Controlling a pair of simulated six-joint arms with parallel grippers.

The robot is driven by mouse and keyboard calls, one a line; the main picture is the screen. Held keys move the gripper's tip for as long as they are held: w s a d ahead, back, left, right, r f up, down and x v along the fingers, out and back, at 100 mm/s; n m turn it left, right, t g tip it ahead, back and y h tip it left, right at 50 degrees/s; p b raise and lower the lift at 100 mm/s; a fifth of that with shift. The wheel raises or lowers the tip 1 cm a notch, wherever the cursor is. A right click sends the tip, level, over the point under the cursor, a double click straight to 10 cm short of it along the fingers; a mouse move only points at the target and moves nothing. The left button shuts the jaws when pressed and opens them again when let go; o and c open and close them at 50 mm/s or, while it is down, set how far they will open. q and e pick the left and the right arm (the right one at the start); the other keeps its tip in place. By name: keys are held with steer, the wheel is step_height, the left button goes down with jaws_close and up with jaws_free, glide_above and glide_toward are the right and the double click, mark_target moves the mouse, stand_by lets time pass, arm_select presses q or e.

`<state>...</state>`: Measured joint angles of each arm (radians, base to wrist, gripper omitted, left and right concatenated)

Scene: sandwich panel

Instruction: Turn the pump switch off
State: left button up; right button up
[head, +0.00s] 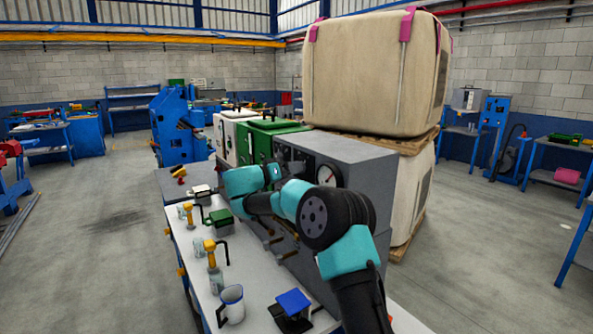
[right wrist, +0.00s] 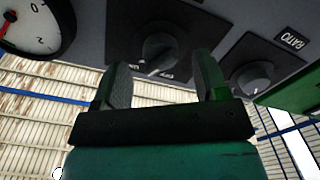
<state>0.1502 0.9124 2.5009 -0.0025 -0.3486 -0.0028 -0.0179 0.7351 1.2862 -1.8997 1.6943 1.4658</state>
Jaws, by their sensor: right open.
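The grey machine panel (head: 345,155) stands right of the bench, with a round gauge (head: 329,176) and dark knobs (head: 297,166) on its front. My right gripper (head: 276,171) is in front of the panel, left of the gauge, partly hidden by its own arm. In the right wrist view, the fingers of my right gripper (right wrist: 163,78) are apart with nothing between them. A dark rotary switch (right wrist: 162,52) lies just beyond the fingertips, roughly centred on the gap. Its label is too small to read surely. My left gripper is not in view.
A knob labelled RATIO (right wrist: 253,78) sits right of the fingers and the gauge (right wrist: 32,24) left. The white bench (head: 205,262) carries a jug (head: 231,305), yellow-topped dispensers (head: 213,262) and a blue-topped black device (head: 292,308). Wrapped bales (head: 370,75) stand behind.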

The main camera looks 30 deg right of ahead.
steer(key=shift+d, duration=1.25)
steer(key=shift+c, duration=0.4)
steer(key=c, duration=0.8)
steer(key=shift+c, duration=0.2)
steer(key=shift+n, duration=0.4)
steer(key=n, duration=1.1)
